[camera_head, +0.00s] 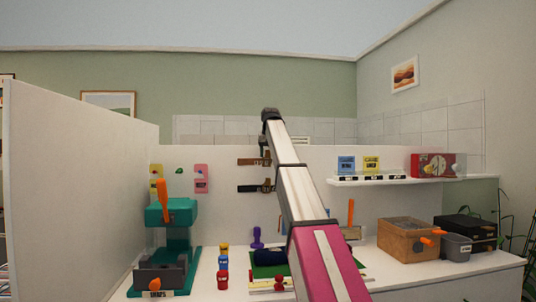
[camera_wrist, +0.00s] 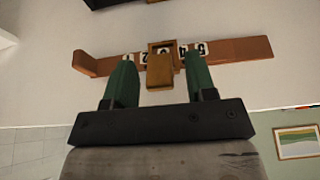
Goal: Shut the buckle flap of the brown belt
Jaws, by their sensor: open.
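The brown belt (camera_wrist: 235,51) runs across the upper part of the wrist view, with number labels along its middle. Its buckle (camera_wrist: 162,46) has a tan flap (camera_wrist: 160,71) that stands out from the frame toward the camera. My gripper (camera_wrist: 160,62) is open, with one green finger on each side of the flap. A gap shows on both sides, and nothing is held. In the head view the brown belt (camera_head: 247,162) is on the back panel, partly hidden by my arm. I cannot make out my gripper there.
A darker belt (camera_head: 250,188) hangs below the brown one. A teal press (camera_head: 170,235) stands at left on the counter. A shelf (camera_head: 400,181) with cards and a red clock box (camera_head: 434,164) is at right, above a wooden box (camera_head: 405,238).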

